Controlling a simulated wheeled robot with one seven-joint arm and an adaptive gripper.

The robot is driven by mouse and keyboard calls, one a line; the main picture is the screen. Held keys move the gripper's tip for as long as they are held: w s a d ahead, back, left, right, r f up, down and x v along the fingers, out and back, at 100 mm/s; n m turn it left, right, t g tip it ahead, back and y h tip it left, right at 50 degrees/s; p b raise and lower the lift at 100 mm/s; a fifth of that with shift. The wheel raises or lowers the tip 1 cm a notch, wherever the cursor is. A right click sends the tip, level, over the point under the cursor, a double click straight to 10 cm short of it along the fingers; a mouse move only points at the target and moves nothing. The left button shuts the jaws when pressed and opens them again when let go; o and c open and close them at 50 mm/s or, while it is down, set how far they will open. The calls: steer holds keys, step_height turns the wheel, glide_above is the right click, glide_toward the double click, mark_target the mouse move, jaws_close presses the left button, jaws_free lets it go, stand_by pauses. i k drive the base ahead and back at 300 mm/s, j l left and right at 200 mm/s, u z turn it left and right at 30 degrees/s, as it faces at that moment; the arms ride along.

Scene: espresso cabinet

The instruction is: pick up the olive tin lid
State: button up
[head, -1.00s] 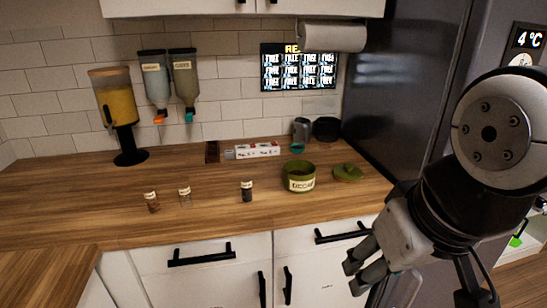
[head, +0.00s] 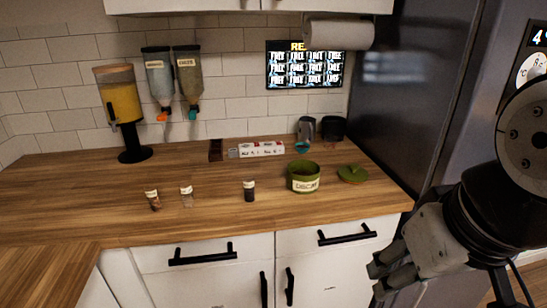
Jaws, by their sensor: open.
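The olive tin lid (head: 352,175) lies on the wooden counter near its right end, with a small knob on top. The olive tin (head: 303,178), labelled "DECAF", stands just left of it with its top open. My gripper (head: 376,277) is open and empty at the lower right, in front of the counter and below its top. It is apart from the lid, nearer to me and a little to the right.
Three small jars, including a dark one (head: 249,191), stand on the counter left of the tin. A grey pitcher (head: 306,130) and a dark container (head: 332,128) stand behind. A tall dark fridge (head: 425,90) bounds the right. Counter front is clear.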

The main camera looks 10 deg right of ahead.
mark_target(353, 173)
steer(key=i+l+z, duration=0.1)
steer(key=i, duration=0.5)
steer(key=i+l+z, duration=0.15)
steer(key=i+l, duration=0.15)
steer(key=i, duration=0.35)
